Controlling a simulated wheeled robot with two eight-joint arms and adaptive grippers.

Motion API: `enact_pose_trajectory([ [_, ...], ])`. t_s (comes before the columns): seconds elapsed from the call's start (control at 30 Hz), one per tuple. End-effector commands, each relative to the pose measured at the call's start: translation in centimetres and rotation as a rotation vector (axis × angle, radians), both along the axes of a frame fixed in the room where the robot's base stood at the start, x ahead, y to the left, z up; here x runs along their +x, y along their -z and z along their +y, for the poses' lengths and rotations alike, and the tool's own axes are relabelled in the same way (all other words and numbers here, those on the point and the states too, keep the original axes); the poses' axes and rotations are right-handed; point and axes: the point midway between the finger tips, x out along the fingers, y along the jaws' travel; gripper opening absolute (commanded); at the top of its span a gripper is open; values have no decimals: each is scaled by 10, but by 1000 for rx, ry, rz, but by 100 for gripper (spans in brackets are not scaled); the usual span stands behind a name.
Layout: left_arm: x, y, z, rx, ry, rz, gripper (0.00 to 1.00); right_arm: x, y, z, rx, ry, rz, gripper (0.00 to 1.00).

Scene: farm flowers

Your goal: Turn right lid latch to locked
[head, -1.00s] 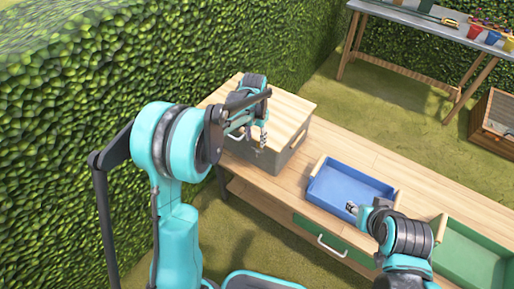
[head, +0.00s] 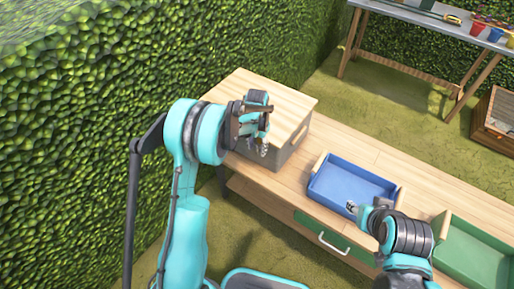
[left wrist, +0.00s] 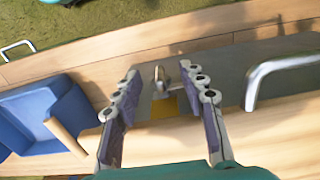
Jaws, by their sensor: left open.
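The grey box (head: 290,150) with a light wooden lid (head: 285,98) stands at the left end of the bench. In the left wrist view a small metal latch (left wrist: 160,78) sits on the grey box front (left wrist: 235,62). My left gripper (left wrist: 164,80) is open, with one finger on each side of the latch; I cannot tell whether either touches it. In the head view my left gripper (head: 258,148) is at the box front and hides the latch. My right gripper (head: 352,207) is over the blue tray's front edge; its jaws are too small to read.
A chrome handle (left wrist: 275,75) is close beside the latch in the left wrist view. The blue tray (head: 350,185) and green tray (head: 470,255) are on the wooden bench (head: 405,178). A drawer handle (head: 333,244) sticks out below. A hedge (head: 90,110) borders the left.

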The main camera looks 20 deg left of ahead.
Motion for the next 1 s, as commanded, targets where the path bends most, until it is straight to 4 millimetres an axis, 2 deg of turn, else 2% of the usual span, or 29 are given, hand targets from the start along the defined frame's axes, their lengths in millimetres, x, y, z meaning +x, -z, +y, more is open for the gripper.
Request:
enact_pose_trajectory([
  [0.1,0,0,0,0,0,0,39,0,0,0,0,0,0,40],
  [0.23,0,-1,0,0,0,0,5,0,0,0,0,0,0,40],
  [0.27,0,-1,0,0,0,0,0,0,0,0,0,0,0,40],
  [0.67,-1,0,-2,45,2,-15,0,0,1,0,0,0,0,40],
  [1.0,-2,2,-8,265,5,-96,0,0,10,0,0,0,0,40],
])
